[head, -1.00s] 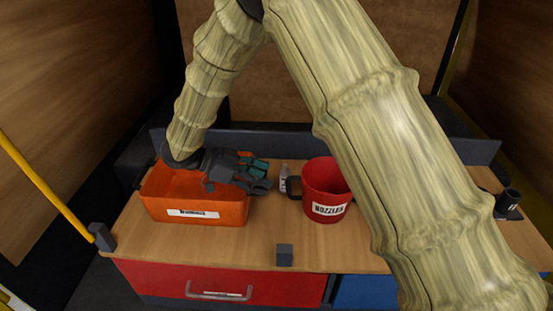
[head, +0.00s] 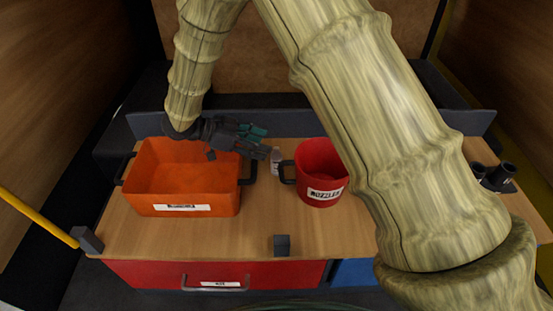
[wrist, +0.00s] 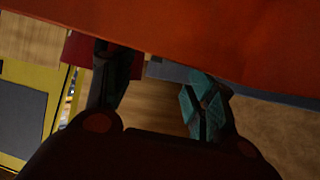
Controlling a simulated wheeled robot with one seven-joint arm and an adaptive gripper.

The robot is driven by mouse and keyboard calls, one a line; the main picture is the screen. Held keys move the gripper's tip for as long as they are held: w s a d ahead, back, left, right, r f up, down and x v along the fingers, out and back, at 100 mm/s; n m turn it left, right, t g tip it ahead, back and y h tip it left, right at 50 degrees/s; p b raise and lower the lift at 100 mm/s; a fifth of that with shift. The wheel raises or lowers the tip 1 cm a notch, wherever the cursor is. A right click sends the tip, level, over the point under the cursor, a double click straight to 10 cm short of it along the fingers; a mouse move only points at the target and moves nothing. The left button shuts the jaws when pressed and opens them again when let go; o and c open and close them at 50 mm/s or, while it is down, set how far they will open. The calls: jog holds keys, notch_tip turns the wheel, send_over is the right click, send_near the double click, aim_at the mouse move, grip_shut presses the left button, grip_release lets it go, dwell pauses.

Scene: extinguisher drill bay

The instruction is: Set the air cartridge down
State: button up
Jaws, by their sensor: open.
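A small pale cylinder, likely the air cartridge (head: 276,161), stands upright on the wooden bench in the head view, between the orange bin and the red mug-like container. My gripper (head: 265,145) is open at the bin's back right corner, close to the cylinder's left side. I cannot tell whether they touch. In the wrist view the two teal-padded fingers of my gripper (wrist: 157,92) are spread, with nothing seen between them. The cylinder is not clearly visible there.
The orange bin (head: 183,208) has an illegible label and looks empty. The red container labelled NOZZLES (head: 321,176) stands right of the cylinder. A dark block (head: 281,245) sits at the bench's front edge. Dark cylinders (head: 499,177) stand at far right. The bench's front middle (head: 255,225) is clear.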

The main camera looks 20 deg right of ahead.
aim_at(276, 148)
jog(key=p+x, duration=0.2)
jog(key=x, duration=0.1)
jog(key=p+x, duration=0.1)
jog(key=shift+s+d+f, duration=0.15)
jog(key=shift+s+d, duration=0.15)
jog(key=shift+d+f, duration=0.45)
jog(key=shift+d, duration=0.05)
jog(key=shift+c, duration=0.3)
grip_shut()
